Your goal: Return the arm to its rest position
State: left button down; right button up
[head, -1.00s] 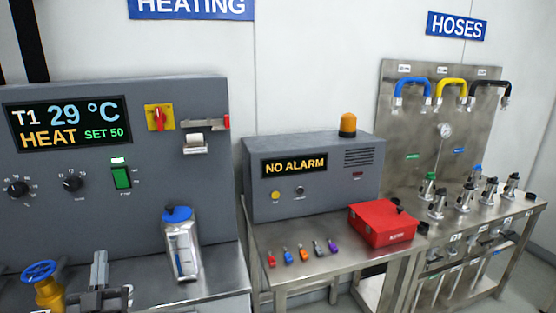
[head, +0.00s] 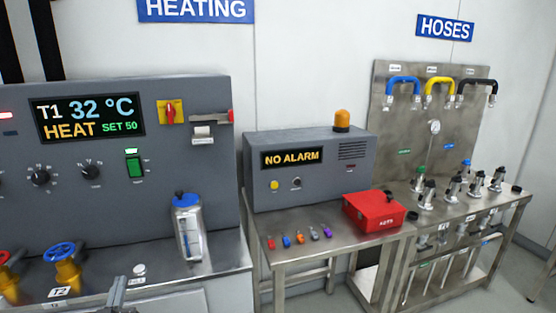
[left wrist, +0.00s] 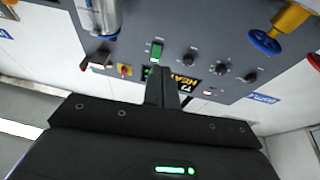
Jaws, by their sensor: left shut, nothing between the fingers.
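That view is upside down, and the fingers point toward the grey heating panel (left wrist: 215,40) without visible contact. The heating panel (head: 200,190) reads T1 32 °C, HEAT, SET 50 in the head view. Its green switch (head: 134,165) is lit. My right gripper is not in view.
The bench holds a blue valve wheel (head: 59,252), a red valve wheel (head: 5,258) and a blue-capped flask (head: 187,228). To the right are the alarm box (head: 310,185), small coloured tags, a red box (head: 374,212) and the hose stand (head: 440,140).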

pick_arm(q)
jog(key=s+d+f+m+g+h, duration=0.1)
jog(key=s+d+f+g+h, duration=0.1)
jog(key=s+d+f+g, duration=0.45)
jog(key=s+d+f+m+g+h, duration=0.1)
jog(key=s+d+f+g+h, duration=0.15)
jog(key=f, duration=0.65)
jog(key=s+d+f+m+g+h, duration=0.1)
jog(key=s+d+f+g, duration=0.3)
jog(key=s, duration=0.6)
jog(key=s+d+f+m+g, duration=0.1)
jog(key=s+f+m+g, duration=0.3)
jog(key=s, duration=0.6)
notch_tip(320, 180, down, 24)
jog(key=n+g, duration=0.2)
jog(key=s+a+f+g, duration=0.1)
jog(key=s+a+f, duration=0.1)
jog(key=s+f, duration=1.4)
jog(key=shift+s+a+f, duration=0.25)
jog(key=shift+s+a, duration=0.1)
jog(key=shift+s, duration=0.3)
